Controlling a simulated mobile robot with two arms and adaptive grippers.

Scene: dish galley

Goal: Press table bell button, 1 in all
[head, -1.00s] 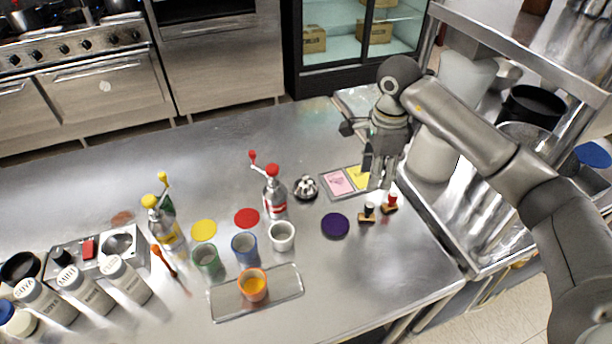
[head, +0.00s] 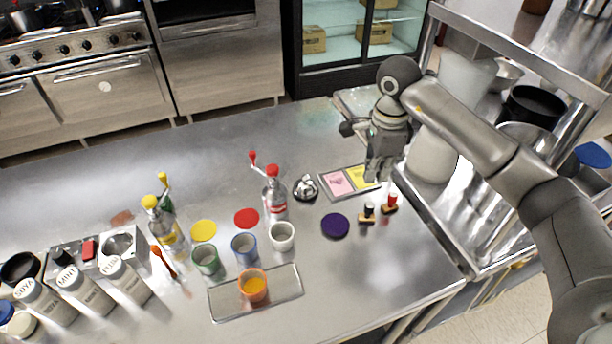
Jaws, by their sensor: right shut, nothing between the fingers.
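The table bell (head: 305,187) is a small silvery dome on a dark base. It stands on the steel table (head: 330,285), just right of the red-capped bottle and left of the pink and yellow cards. My right gripper (head: 373,180) points down over the yellow card, to the right of the bell and apart from it. Its fingers are shut with nothing between them. My left gripper is not in view.
A red-capped bottle (head: 273,195) stands close left of the bell. The pink card (head: 336,184) and yellow card (head: 360,178) lie in a tray to its right. Two stamps (head: 367,213) and a purple disc (head: 335,225) lie in front. Several cups stand nearer.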

